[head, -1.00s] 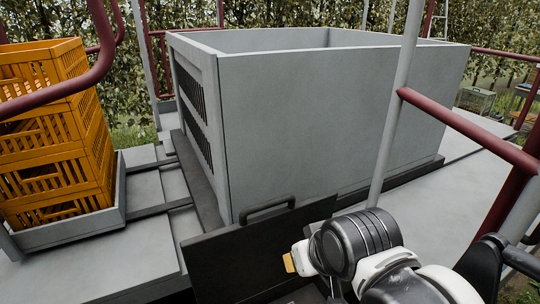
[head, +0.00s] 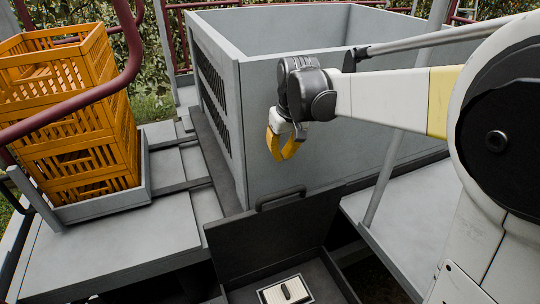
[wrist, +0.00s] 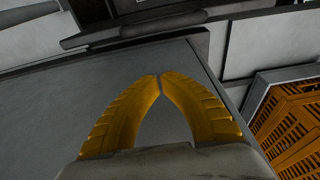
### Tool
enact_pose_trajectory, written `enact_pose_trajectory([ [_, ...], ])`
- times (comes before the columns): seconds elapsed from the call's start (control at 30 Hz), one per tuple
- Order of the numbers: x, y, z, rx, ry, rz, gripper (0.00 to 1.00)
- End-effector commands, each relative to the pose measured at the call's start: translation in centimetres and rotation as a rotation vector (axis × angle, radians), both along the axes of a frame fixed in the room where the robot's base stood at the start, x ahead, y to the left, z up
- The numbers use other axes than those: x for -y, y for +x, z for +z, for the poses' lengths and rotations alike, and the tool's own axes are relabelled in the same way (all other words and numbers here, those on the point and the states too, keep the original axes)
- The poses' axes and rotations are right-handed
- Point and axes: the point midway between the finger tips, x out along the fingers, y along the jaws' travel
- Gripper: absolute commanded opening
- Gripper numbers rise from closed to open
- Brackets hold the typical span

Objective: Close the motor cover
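The motor cover (head: 262,238) is a dark flat panel with a bar handle (head: 281,198) on its top edge. It stands open, tilted up behind a dark compartment (head: 240,294) at the bottom of the head view. My gripper (head: 283,158), with yellow fingers, hangs above the handle in the head view, in front of the grey bin wall, and looks apart from the cover. In the wrist view my gripper's fingertips (wrist: 159,75) meet with nothing between them.
The large grey bin (head: 222,50) stands behind the cover. Stacked orange crates (head: 75,165) stand on the left, also in the wrist view (wrist: 290,125). A dark red rail (head: 90,105) crosses the left side. The compartment holds a white ribbed part (head: 270,296).

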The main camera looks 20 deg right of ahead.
Motion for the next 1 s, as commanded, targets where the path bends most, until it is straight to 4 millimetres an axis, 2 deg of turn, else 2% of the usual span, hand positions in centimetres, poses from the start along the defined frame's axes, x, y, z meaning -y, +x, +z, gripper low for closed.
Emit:
enact_pose_trajectory([
  [0.17, -0.1, 0.6, -2.1, 0.000, 0.000, 0.000, 0.00],
  [0.53, -0.3, 2.4, -9.6, 0.001, -0.001, -0.001, 0.00],
  [0.6, -0.1, 0.8, -9.0, 0.001, -0.001, -0.001, 0.00],
  [0.73, 0.1, -0.7, -8.9, 0.001, -0.001, -0.001, 0.00],
  [1.0, 0.2, -1.7, -9.0, 0.002, 0.000, -0.001, 0.00],
])
